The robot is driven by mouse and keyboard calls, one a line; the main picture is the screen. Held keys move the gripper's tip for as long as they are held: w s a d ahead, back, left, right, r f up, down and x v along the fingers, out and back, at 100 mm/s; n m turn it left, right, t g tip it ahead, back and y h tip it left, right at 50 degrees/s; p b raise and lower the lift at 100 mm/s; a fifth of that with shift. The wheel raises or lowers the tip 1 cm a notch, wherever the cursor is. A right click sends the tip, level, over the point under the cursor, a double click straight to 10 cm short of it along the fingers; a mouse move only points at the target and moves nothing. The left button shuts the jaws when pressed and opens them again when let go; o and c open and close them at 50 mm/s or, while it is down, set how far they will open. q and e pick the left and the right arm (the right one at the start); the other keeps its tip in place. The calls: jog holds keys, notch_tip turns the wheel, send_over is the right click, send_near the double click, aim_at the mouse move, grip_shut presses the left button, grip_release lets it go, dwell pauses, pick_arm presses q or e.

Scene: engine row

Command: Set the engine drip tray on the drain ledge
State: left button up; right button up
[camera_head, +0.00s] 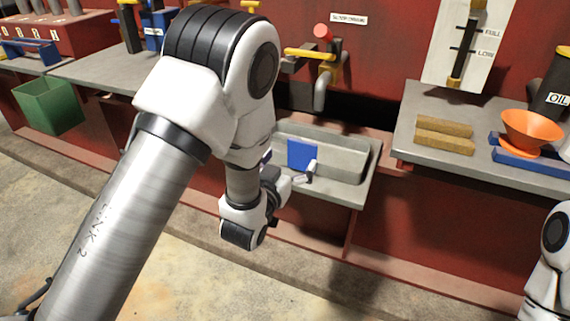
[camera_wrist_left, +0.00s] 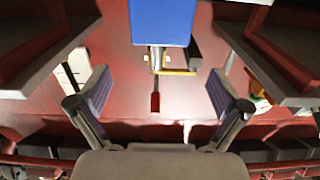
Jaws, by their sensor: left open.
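The plate also shows at the top middle of the left wrist view (camera_wrist_left: 160,20). My left gripper (camera_head: 298,180) is at the near side of the tray, by the blue plate. In the wrist view its two fingers (camera_wrist_left: 160,92) are spread wide with nothing between them. My forearm hides the tray's left end. My right gripper is not in view.
A tap (camera_head: 322,80) with a red knob sticks out above the tray. The right bench (camera_head: 425,110) holds brown blocks (camera_head: 444,135), an orange funnel (camera_head: 532,130) and an oil can (camera_head: 556,92). A green bin (camera_head: 48,105) is at the left. The floor in front is clear.

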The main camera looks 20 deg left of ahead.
pick_arm(q)
jog(key=s+a+f+g, duration=0.2)
jog(key=s+f+g, duration=0.3)
jog(key=s+f, duration=0.6)
jog(key=s+a+f+g, duration=0.2)
jog(key=s+f+g, duration=0.4)
jog(key=f, duration=0.8)
jog(key=s+f+g, duration=0.3)
jog(key=s+f, duration=0.1)
jog(key=s, duration=0.5)
jog(key=s+f+g, duration=0.4)
jog(key=s, duration=0.4)
jog(key=shift+s+f+n, duration=0.15)
jog(key=shift+s+n, duration=0.2)
jog(key=shift+n, duration=0.05)
jog(key=shift+w+y, duration=0.1)
jog(key=shift+y, duration=0.2)
